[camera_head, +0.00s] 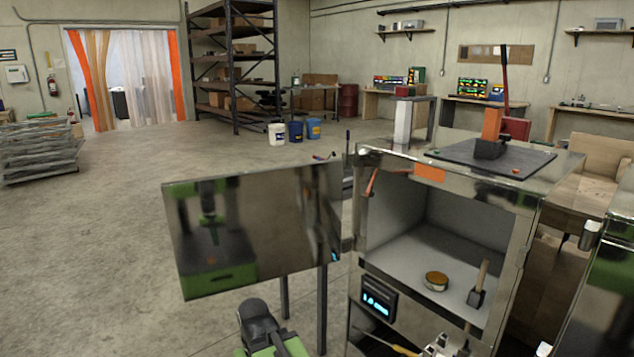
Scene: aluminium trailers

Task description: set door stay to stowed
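A shiny metal cabinet (429,172) stands at the right, its front open. Its mirror-like door (290,235) is swung out to the left and reflects a green and black machine. A short orange-tipped bar (372,182) sits at the upper left inside edge of the opening; it may be the door stay, but I cannot tell its setting for certain. Green and black parts of my own body show at the bottom middle. I cannot make out my gripper's fingers in this view.
In the cabinet are a round tin (436,281) and a wooden-handled tool (479,285). A red lever on an orange block (491,124) stands on a dark plate on top. A display (376,302) is below the opening.

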